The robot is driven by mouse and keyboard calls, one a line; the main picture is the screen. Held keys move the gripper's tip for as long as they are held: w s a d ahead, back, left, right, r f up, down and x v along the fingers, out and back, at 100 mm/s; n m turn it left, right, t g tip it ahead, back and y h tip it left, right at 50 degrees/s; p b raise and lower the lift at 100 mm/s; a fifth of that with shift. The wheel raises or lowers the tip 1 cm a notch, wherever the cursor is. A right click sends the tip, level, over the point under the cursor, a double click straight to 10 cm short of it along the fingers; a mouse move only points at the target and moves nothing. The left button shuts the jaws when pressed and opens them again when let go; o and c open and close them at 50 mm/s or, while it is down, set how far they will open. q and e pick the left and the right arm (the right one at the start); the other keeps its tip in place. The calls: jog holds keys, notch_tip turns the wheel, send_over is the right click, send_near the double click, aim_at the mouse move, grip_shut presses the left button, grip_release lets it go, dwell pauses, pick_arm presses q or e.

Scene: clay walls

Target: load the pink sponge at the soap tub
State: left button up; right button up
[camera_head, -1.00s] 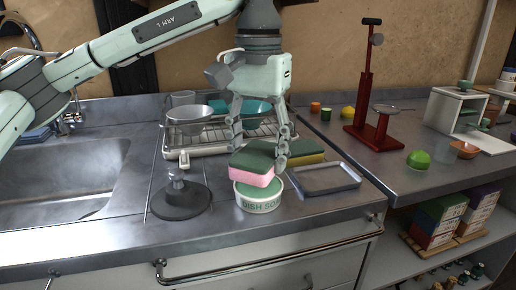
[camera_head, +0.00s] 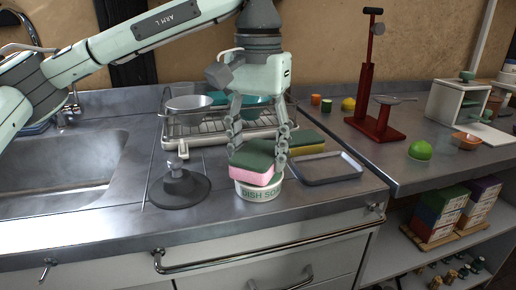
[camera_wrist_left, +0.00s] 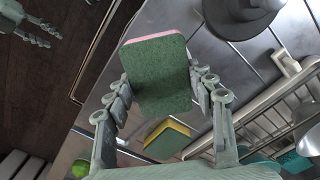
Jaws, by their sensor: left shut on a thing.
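The pink sponge (camera_head: 254,175), pink with a dark green scouring top, is held between the fingers of my left gripper (camera_head: 257,155). In the left wrist view the sponge (camera_wrist_left: 160,78) shows its green face, with a thin pink edge. The soap tub (camera_head: 260,192), a pale round tub lettered DISH SOAP, is directly under the sponge. The sponge's underside is at the tub's rim and hides most of the soap; I cannot tell how deep it sits. My right gripper (camera_wrist_left: 52,36) is at the upper left of the left wrist view, its fingers apart and empty.
A yellow-green sponge (camera_head: 308,148) lies behind, beside a grey tray (camera_head: 328,181). The dish rack (camera_head: 207,139) with bowls is behind, the sink (camera_head: 60,165) at left. A red stand (camera_head: 383,124) is at right.

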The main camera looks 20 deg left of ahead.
aim_at(258, 152)
pick_arm(q)
jog(key=shift+f+b, duration=0.45)
jog(key=shift+f, duration=0.2)
dwell(1.7)
jog(key=shift+r+p, duration=2.65)
jog(key=shift+r, duration=0.95)
